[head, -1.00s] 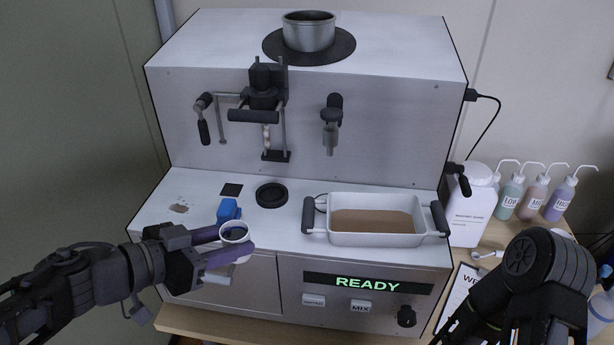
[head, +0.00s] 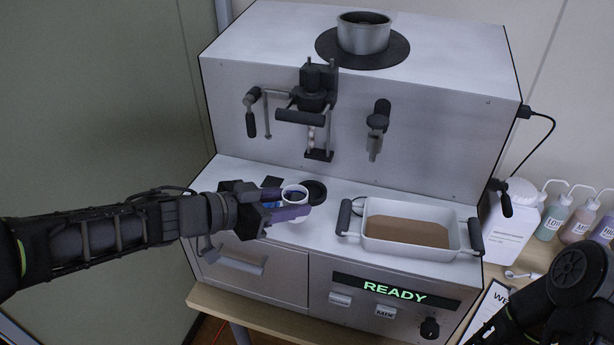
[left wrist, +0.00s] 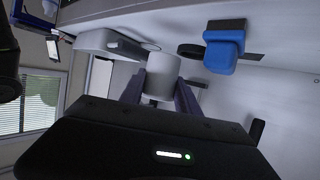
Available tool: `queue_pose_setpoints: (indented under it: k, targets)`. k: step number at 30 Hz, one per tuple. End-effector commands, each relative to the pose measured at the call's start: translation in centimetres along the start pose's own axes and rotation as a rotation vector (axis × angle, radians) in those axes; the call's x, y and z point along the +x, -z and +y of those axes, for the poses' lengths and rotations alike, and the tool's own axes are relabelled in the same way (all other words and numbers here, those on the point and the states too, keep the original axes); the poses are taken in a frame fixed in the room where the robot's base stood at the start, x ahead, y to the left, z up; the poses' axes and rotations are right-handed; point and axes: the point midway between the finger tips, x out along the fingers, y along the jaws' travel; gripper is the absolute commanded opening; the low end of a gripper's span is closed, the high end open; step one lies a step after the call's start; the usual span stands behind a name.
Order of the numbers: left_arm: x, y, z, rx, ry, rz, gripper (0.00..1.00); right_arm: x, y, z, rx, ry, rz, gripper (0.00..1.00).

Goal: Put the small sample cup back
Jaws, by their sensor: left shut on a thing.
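The small white sample cup (head: 293,188) is held between the purple-grey fingers of my left gripper (head: 288,210), above the front part of the analyser's lower shelf. The cup looks upright in the head view, with its round opening facing up. In the left wrist view the cup (left wrist: 161,66) sits between the two fingertips. Its contents cannot be made out clearly. My right gripper is out of frame; only part of my right arm shows at the lower right of the head view.
A blue block (left wrist: 223,52) stands near the cup, mostly hidden in the head view. A black round pad (head: 315,192) and a dark square (head: 271,182) lie behind the cup. A white tray with brown soil (head: 372,243) sits to the right. The press (head: 314,95) hangs above.

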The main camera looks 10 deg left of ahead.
Motion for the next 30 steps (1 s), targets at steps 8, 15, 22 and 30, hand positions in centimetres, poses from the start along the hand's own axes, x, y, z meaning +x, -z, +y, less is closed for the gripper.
queue_pose_setpoints:
  k: [8, 15, 22, 30]
  targets:
    - [5.9, 2.1, -4.8, 0.001, -0.001, -0.003, 0.00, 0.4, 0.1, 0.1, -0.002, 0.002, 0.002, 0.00]
    - [8.0, 3.1, -6.6, -0.001, 0.001, 0.000, 0.00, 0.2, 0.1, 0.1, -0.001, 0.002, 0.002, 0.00]
    - [8.0, 3.2, -6.7, -0.001, 0.001, 0.001, 0.00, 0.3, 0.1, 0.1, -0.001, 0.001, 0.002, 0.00]
    - [8.9, 0.7, -6.6, -0.005, 0.000, -0.002, 0.00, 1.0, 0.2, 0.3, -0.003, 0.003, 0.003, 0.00]
